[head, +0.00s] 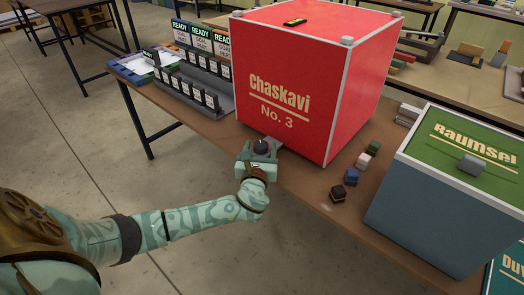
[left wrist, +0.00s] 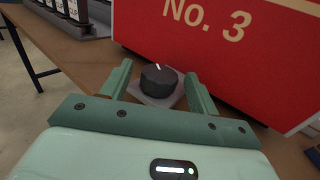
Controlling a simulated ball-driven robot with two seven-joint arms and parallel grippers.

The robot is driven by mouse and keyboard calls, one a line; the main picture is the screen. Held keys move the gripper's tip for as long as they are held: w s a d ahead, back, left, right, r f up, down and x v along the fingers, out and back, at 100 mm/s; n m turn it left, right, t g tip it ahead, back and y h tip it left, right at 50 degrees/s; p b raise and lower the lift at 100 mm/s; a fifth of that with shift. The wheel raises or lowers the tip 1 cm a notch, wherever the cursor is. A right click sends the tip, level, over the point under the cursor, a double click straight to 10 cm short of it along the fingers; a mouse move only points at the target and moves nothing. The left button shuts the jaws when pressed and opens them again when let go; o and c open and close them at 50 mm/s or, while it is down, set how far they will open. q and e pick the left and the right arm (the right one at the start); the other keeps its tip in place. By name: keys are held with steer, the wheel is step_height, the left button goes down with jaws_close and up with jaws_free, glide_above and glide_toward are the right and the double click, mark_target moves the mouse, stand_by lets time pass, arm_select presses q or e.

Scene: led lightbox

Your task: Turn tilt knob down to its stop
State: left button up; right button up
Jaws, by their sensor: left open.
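The tilt knob (left wrist: 159,79) is a dark round knob with a white pointer mark, on a light grey square base (left wrist: 150,98). In the head view the knob (head: 261,146) is at the table's front edge, by the lower left corner of the red box marked Chaskavi No. 3 (head: 300,75). My left gripper (left wrist: 160,85) is open, with one green finger on each side of the knob. A gap shows between the knob and each finger. In the head view my left gripper (head: 260,160) hides part of the base. My right gripper is in neither view.
Several small blocks (head: 351,176) stand right of the red box. A grey rack with cards (head: 196,88) stands to the left on the wooden table (head: 300,178). Open floor lies in front.

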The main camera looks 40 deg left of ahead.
arm_select(q)
steer(key=shift+w, duration=0.1)
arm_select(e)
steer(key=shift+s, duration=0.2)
arm_select(q)
steer(key=c, duration=1)
steer(key=shift+o, duration=0.2)
steer(key=shift+r+n+g+y, duration=0.1)
steer(key=shift+n+g+y, duration=0.2)
steer(key=shift+y, duration=0.1)
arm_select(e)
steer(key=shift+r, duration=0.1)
